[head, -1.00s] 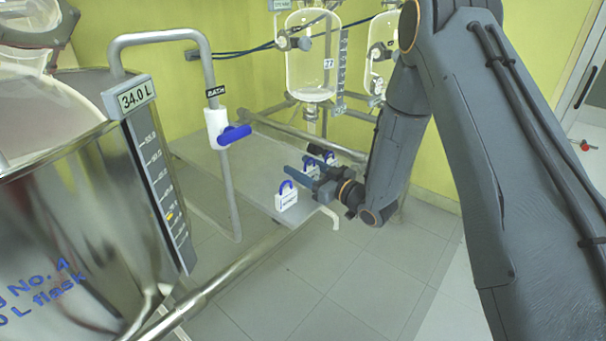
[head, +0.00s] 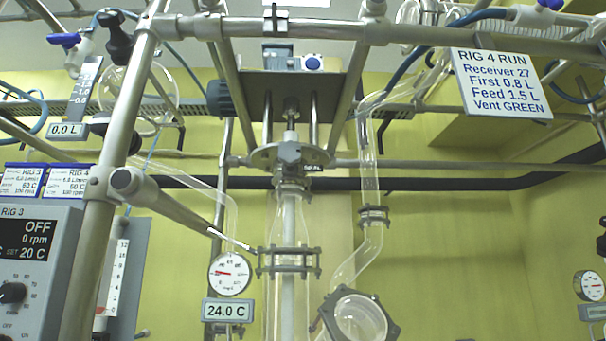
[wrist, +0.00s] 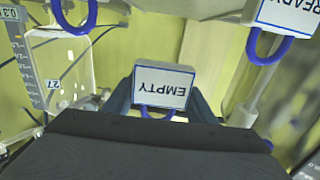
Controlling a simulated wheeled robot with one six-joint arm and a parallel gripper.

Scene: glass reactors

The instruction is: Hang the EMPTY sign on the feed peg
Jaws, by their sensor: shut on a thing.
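The EMPTY sign (wrist: 163,86), a white block with blue edges and black letters, is between the fingers of my gripper (wrist: 161,101) in the wrist view. My gripper is shut on it. The sign appears upside down there, with part of its blue loop (wrist: 158,112) showing below the lettering. The head view shows neither my gripper nor the sign. I cannot pick out the feed peg in either view.
A READY sign (wrist: 287,14) with a blue loop is at the upper right of the wrist view. A vessel marked 27 (wrist: 78,75) is at left. The head view shows metal rails, glass tubing (head: 370,170) and a RIG 4 RUN board (head: 500,82).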

